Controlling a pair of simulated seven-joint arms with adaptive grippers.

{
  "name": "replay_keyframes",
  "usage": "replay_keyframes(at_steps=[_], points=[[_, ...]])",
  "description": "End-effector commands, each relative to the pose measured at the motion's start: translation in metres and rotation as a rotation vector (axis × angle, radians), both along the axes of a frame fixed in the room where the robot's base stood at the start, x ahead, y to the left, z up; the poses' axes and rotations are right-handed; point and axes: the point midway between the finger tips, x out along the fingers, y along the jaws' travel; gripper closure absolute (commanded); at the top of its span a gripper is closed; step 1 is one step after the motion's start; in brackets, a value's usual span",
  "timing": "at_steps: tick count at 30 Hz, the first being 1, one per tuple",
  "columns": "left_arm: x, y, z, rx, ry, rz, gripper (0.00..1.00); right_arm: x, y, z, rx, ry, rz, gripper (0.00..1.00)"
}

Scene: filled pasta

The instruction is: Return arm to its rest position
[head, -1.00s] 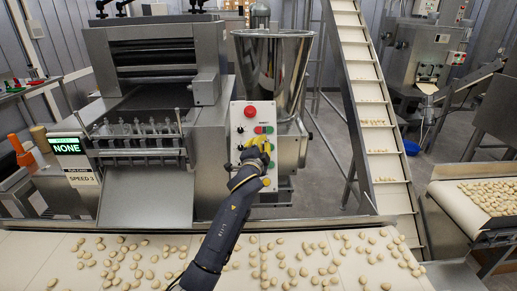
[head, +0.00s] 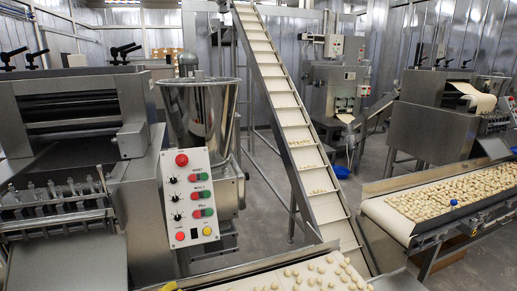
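Neither of my grippers can be made out in the head view. A small orange-yellow patch (head: 168,287) shows at the bottom edge, too little to tell what it is. The control panel (head: 190,198) with red, green and black controls stands uncovered at the left of centre, with nothing touching it.
A steel hopper (head: 203,115) stands behind the panel. An inclined conveyor (head: 290,120) rises behind it. A belt with pasta pieces (head: 245,284) runs along the bottom. Another pasta-laden conveyor (head: 375,208) is at right. A forming machine (head: 75,110) fills the left.

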Motion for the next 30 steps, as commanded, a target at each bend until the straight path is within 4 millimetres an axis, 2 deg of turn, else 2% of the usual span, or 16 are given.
replay_keyframes(at_steps=[1, 6, 9, 12, 18, 27, 28, 30], points=[[-0.027, 0.004, -0.015, -0.008, 0.041, 0.018, 1.00, 0.000, 0.000, 0.000, 0.000, 0.000, 0.000, 0.56], [-0.110, 0.018, -0.051, -0.032, 0.170, 0.084, 1.00, 0.000, 0.000, 0.000, 0.000, 0.000, 0.000, 0.56], [-0.154, 0.026, -0.063, -0.041, 0.232, 0.122, 1.00, 0.000, 0.000, 0.000, 0.000, 0.000, 0.000, 0.56], [-0.185, 0.031, -0.070, -0.046, 0.276, 0.148, 1.00, 0.000, 0.000, 0.000, 0.000, 0.000, 0.000, 0.56], [-0.231, 0.039, -0.076, -0.051, 0.343, 0.188, 1.00, 0.000, 0.000, 0.000, 0.000, 0.000, 0.000, 0.56], [-0.285, 0.048, -0.078, -0.051, 0.417, 0.236, 1.00, 0.000, 0.000, 0.000, 0.000, 0.000, 0.000, 0.56], [-0.290, 0.049, -0.078, -0.051, 0.425, 0.240, 1.00, 0.000, 0.000, 0.000, 0.000, 0.000, 0.000, 0.56], [-0.286, 0.046, -0.091, -0.059, 0.436, 0.235, 1.00, 0.000, 0.000, 0.000, 0.000, 0.000, 0.000, 0.56]])
